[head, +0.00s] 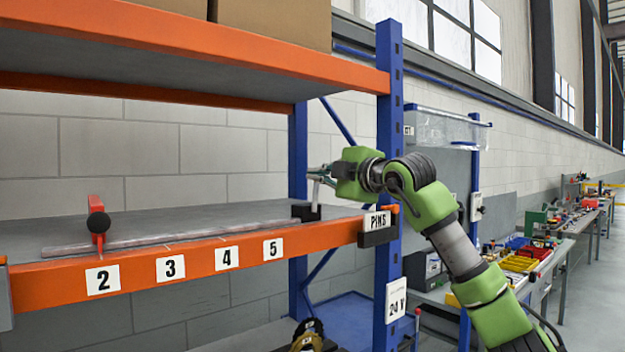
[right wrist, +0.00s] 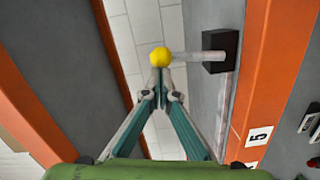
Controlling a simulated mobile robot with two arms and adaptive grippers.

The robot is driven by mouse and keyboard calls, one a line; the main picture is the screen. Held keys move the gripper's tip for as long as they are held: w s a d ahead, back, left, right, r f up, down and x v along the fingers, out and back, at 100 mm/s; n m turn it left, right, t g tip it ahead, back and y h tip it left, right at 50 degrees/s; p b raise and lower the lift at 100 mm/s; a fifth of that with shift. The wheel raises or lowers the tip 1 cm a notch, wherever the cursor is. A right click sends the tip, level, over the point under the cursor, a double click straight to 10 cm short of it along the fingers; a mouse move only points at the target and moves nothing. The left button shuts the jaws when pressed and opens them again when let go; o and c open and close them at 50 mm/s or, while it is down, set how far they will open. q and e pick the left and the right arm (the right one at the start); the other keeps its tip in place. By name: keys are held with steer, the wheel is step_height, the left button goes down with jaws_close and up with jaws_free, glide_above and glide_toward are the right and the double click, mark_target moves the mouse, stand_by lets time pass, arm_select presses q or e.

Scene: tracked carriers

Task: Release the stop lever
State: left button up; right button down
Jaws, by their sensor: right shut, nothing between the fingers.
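A lever with a pale rod rises from a black block (head: 306,213) at the right end of the shelf, above and right of label 5. In the right wrist view its yellow ball knob (right wrist: 160,57) ends the pale rod (right wrist: 195,57), which runs to the black block (right wrist: 222,52). My right gripper (right wrist: 161,80) is shut and empty, its tips at or just short of the knob; contact cannot be told. In the head view this gripper (head: 318,173) hides the knob. My left gripper is not in view.
An orange shelf beam (head: 215,258) with number labels runs along the front. A clear strip (head: 165,237) lies behind it. A blue rack post (head: 388,180) with a PINS sign stands close to my right arm. An upper shelf (head: 200,55) overhangs the deck.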

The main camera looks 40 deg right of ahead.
steer(key=shift+w+d+f+m+g+b, duration=0.1)
steer(key=shift+d+f+m, duration=0.3)
steer(key=shift+d+m, duration=0.85)
steer(key=shift+w+d+f+m+g+b, duration=0.15)
steer(key=shift+d+f+m, duration=0.25)
steer(key=shift+d+m, duration=0.9)
steer(key=shift+w+d+f+m+g+b, duration=0.1)
steer(key=shift+d+f+m, duration=0.3)
steer(key=shift+d+m, duration=0.85)
steer(key=shift+d, duration=0.15)
